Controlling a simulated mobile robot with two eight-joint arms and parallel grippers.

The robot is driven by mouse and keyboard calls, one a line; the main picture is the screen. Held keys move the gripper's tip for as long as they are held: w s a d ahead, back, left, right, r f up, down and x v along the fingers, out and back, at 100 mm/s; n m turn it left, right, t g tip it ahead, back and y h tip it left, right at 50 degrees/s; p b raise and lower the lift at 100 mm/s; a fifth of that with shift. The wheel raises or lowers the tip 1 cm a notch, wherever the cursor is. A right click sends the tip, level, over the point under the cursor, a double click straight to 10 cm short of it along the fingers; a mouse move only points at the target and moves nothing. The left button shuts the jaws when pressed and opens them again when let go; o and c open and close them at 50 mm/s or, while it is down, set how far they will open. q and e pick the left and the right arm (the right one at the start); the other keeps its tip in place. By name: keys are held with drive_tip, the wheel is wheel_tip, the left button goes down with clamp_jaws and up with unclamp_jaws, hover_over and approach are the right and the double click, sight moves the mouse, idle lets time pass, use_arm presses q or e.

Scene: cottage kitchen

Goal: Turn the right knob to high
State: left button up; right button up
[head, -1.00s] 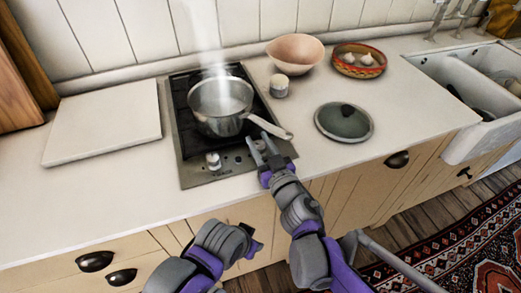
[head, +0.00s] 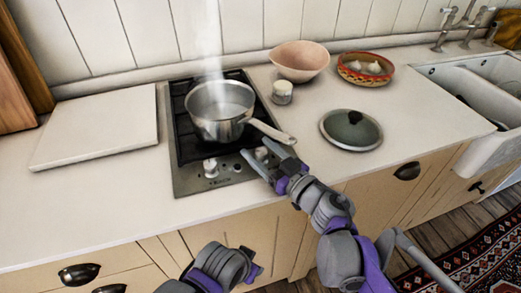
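The right knob (head: 262,154) is a pale knob at the front right of the hob's steel control strip. My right gripper (head: 257,150) is open, with one finger on each side of this knob; I cannot tell whether they touch it. The left knob (head: 210,168), also pale, stands free on the same strip. The hob (head: 187,147) is black and steel, set in the counter. A steaming steel pot (head: 219,120) stands on it, its handle pointing right above my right gripper. My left arm shows at the bottom, but its fingers are not visible.
A pot lid (head: 350,130) lies right of my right gripper. Behind are a small white jar (head: 282,92), a pink bowl (head: 299,62) and a basket (head: 365,69) with garlic. A white board (head: 97,130) lies left of the hob. A sink (head: 480,90) is at the far right.

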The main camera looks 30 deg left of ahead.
drive_tip(key=p+v, duration=0.1)
drive_tip(key=v, duration=0.9)
drive_tip(key=shift+s+d, duration=0.1)
drive_tip(key=shift+d, duration=0.3)
drive_tip(key=shift+r, duration=0.15)
